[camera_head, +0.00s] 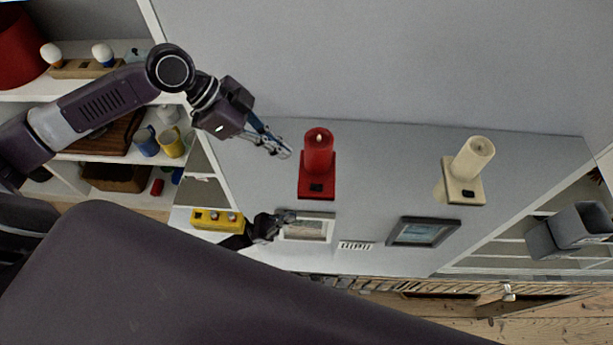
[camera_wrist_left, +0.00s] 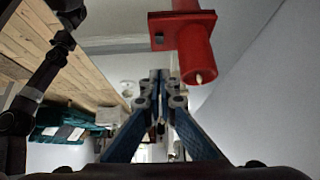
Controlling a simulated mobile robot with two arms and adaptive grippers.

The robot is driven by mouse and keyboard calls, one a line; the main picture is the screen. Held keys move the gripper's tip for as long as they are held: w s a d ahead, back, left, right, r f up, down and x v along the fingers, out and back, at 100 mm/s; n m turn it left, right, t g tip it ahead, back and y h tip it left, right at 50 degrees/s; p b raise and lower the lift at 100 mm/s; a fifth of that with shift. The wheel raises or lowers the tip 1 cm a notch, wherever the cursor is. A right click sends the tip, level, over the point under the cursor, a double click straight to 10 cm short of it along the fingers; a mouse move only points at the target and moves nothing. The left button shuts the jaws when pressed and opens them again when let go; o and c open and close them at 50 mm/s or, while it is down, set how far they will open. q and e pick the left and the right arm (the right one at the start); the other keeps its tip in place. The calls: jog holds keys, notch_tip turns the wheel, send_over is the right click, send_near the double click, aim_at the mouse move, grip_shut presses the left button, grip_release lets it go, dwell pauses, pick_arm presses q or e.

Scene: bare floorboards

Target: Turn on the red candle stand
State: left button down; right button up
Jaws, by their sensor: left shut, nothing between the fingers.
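The red candle stand (camera_head: 318,160) is a red candle on a red block against a pale grey surface. A small black switch (camera_head: 316,187) is on the block. The candle's tip is pale, with no clear flame. My left gripper (camera_head: 280,149) is shut and empty, just left of the candle and apart from it in the head view. In the left wrist view the candle stand (camera_wrist_left: 196,58) is beyond and right of the shut fingertips (camera_wrist_left: 160,78), with its switch (camera_wrist_left: 159,39) visible. My right gripper (camera_head: 287,217) is low in the head view; its fingers are unclear.
A cream candle stand (camera_head: 470,165) is to the right. Two framed pictures (camera_head: 423,232) (camera_head: 308,228) are below the candles. A yellow block with knobs (camera_head: 216,220) is beside my right gripper. Shelves with mugs (camera_head: 171,143) are at left, and grey boxes (camera_head: 578,226) are at right.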

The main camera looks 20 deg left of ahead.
pick_arm(q)
jog(key=p, duration=0.3)
send_over(312, 186)
jog(key=f, duration=0.7)
jog(key=shift+a+f, duration=0.25)
jog(key=shift+f, duration=0.1)
jog(key=f, duration=0.2)
jog(key=shift+s+a+f, duration=0.1)
jog(key=shift+a+f, duration=0.1)
jog(key=shift+f, duration=0.15)
jog(key=shift+a+f, duration=0.15)
jog(key=shift+f, duration=0.55)
jog(key=shift+f, duration=0.1)
jog(key=shift+s+a+f+b, duration=0.1)
jog(key=shift+a+f+b, duration=0.1)
jog(key=shift+f+b, duration=0.45)
jog(key=shift+r+p, duration=0.25)
jog(key=shift+p, duration=0.1)
jog(key=shift+r, duration=0.1)
